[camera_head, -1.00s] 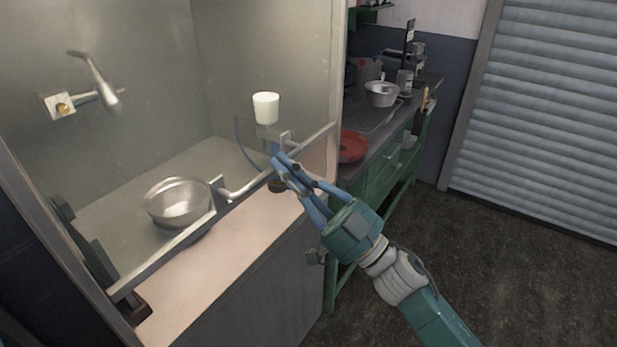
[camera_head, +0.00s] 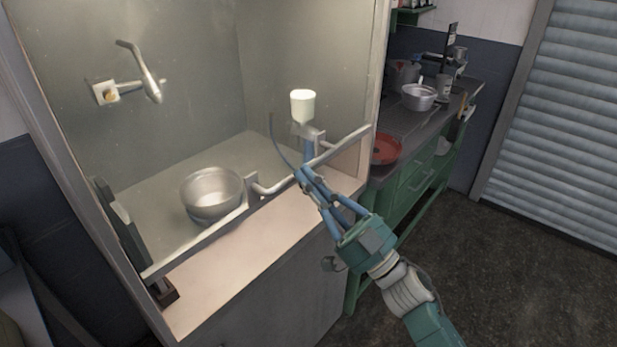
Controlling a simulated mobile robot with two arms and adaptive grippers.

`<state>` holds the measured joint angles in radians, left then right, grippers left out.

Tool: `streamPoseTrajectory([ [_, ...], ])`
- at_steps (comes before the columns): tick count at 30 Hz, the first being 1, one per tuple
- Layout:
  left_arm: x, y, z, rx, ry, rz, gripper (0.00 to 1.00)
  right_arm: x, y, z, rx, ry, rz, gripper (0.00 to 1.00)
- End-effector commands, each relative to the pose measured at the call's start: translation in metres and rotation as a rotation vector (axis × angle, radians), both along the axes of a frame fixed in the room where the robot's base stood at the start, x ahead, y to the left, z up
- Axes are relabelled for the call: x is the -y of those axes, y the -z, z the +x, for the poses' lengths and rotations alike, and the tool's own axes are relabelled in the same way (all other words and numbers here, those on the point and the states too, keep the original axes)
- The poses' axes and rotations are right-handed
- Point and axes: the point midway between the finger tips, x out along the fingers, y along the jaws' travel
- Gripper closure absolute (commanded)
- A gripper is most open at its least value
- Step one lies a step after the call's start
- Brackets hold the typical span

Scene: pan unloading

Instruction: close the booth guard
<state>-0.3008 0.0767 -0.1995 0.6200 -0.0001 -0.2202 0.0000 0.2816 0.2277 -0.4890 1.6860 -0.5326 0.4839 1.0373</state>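The booth guard is a see-through panel with a pale metal bottom rail (camera_head: 205,240) slanting across the booth opening. The rail hangs a little above the front ledge (camera_head: 230,265), leaving a gap below it. A bent metal handle (camera_head: 272,190) is fixed to the rail. My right gripper (camera_head: 308,180) reaches in from the lower right, and its blue fingers are closed around the right part of the handle, hiding that part. My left gripper is not in view.
Inside the booth are a metal bowl (camera_head: 211,192), a wall spout (camera_head: 140,75) and a white cup (camera_head: 303,106). On the right, a green bench (camera_head: 415,175) carries a red plate (camera_head: 387,149) and a pot (camera_head: 419,97). The floor (camera_head: 500,280) at right is clear.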

Motion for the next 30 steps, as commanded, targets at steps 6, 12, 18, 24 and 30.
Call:
streamPoseTrajectory([
  [6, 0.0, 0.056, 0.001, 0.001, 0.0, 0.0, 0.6, -0.001, 0.086, 0.002, -0.016, 0.003, -0.009, 1.0],
  [12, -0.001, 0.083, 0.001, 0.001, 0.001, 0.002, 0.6, -0.001, 0.125, 0.001, -0.013, 0.003, -0.009, 1.0],
  [18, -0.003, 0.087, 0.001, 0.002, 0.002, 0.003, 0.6, -0.001, 0.133, 0.001, -0.01, 0.002, -0.008, 1.0],
  [24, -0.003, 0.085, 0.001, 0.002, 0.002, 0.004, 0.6, -0.001, 0.131, 0.001, -0.009, 0.002, -0.007, 1.0],
  [30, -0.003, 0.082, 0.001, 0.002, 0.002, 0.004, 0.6, 0.0, 0.126, 0.002, -0.009, 0.003, -0.007, 1.0],
])
